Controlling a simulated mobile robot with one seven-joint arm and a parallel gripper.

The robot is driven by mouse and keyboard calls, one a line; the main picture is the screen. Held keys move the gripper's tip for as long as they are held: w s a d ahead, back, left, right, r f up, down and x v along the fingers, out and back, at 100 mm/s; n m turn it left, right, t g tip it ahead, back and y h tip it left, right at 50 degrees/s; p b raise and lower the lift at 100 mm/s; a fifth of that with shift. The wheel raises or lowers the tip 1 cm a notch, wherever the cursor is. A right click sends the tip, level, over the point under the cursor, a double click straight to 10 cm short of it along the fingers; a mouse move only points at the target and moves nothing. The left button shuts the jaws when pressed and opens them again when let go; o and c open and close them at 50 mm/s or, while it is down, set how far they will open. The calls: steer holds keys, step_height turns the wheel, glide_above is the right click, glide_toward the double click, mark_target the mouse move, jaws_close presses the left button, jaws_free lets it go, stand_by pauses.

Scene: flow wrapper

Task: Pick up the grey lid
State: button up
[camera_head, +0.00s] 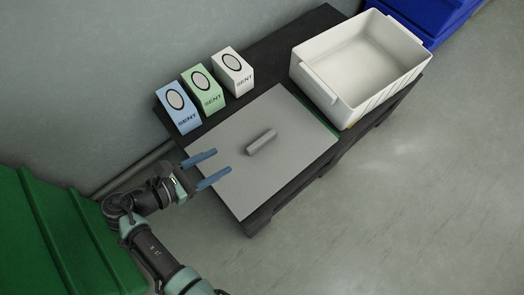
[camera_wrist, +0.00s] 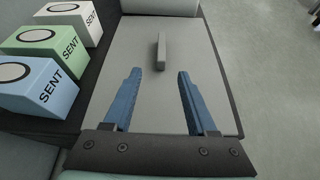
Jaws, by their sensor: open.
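A small grey bar-shaped piece (camera_head: 261,142), which looks like the grey lid, lies on a flat light-grey panel (camera_head: 240,190) on the dark table. In the wrist view the grey piece (camera_wrist: 161,50) lies lengthwise, ahead of the fingers and roughly in line with the gap between them. My gripper (camera_head: 215,166) has blue fingers, spread apart and empty. It is over the left edge of the panel, left of the grey piece and not touching it. In the wrist view my gripper (camera_wrist: 158,72) has nothing between its fingers.
Blue (camera_head: 179,108), green (camera_head: 203,90) and white (camera_head: 232,71) boxes marked SENT stand along the table's back left. An empty white bin (camera_head: 319,95) stands at the right end. The panel around the grey piece is clear. A green container (camera_head: 60,240) is at lower left.

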mark_target(251, 147)
steer(key=shift+s+d+f+n, duration=0.1)
steer(key=shift+s+f+n, duration=0.1)
steer(key=shift+f, duration=0.2)
steer(key=shift+s+d+f+n, duration=0.1)
steer(key=shift+s+f, duration=0.05)
steer(key=shift+f, duration=0.25)
steer(key=shift+d+f+h+b, duration=0.2)
steer(key=shift+f+h+b, duration=0.05)
steer(key=shift+h+b, duration=0.2)
steer(key=b+x, duration=0.3)
steer(key=x, duration=0.3)
steer(key=shift+a, duration=0.1)
steer(key=shift+w+d+f+y, duration=0.1)
steer(key=shift+w+d+y, duration=0.15)
steer(key=shift+w+d, duration=0.2)
steer(key=b+x, duration=0.4)
steer(key=shift+w+a+f+b, duration=0.1)
steer(key=shift+w+a+b, duration=0.05)
steer(key=shift+w+b, duration=0.2)
steer(key=shift+w+d, duration=0.3)
steer(key=shift+d, duration=0.1)
steer(key=shift+c, duration=0.3)
jaws_close()
